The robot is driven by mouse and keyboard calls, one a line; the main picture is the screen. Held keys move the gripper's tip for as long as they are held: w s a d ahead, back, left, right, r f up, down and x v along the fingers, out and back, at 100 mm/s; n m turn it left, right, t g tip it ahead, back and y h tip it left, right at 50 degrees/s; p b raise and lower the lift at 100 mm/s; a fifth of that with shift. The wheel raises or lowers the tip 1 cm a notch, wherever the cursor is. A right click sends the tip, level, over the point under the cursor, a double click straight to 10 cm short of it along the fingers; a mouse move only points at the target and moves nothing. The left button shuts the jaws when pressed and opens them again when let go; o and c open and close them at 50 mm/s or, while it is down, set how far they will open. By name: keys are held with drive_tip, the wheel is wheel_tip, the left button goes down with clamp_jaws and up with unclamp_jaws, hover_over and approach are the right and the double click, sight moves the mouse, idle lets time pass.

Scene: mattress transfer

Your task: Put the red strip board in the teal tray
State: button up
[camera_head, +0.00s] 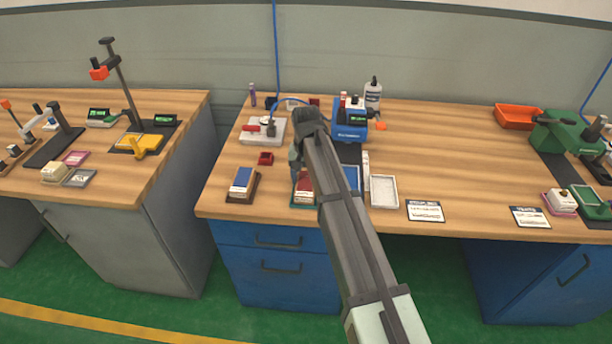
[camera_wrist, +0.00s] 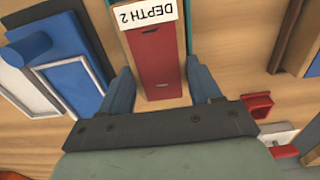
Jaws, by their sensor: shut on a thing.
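The red strip board (camera_wrist: 160,72) has a white end label reading "DEPTH 2". It lies between the two fingers of my gripper (camera_wrist: 158,84) in the wrist view, and the gripper is shut on it. In the head view the red board (camera_head: 305,184) shows just below my gripper (camera_head: 297,168), partly covered by my arm. The teal tray (camera_head: 301,205) shows as a thin edge under the board; a teal strip of it (camera_wrist: 188,22) runs along the board's side in the wrist view. The board is over or in the tray; I cannot tell whether it rests on the bottom.
A brown tray with a blue-and-white board (camera_head: 243,180) stands to the left. A white-rimmed tray (camera_head: 383,192) and a blue piece (camera_head: 352,178) stand to the right. A small red box (camera_head: 265,159) and a blue machine (camera_head: 350,122) are behind. The desk's front edge is close.

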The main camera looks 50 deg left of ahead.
sight(306, 179)
drive_tip(key=shift+f, duration=0.1)
drive_tip(key=o, duration=1.2)
wheel_tip(306, 179, up, 12)
idle(0.4)
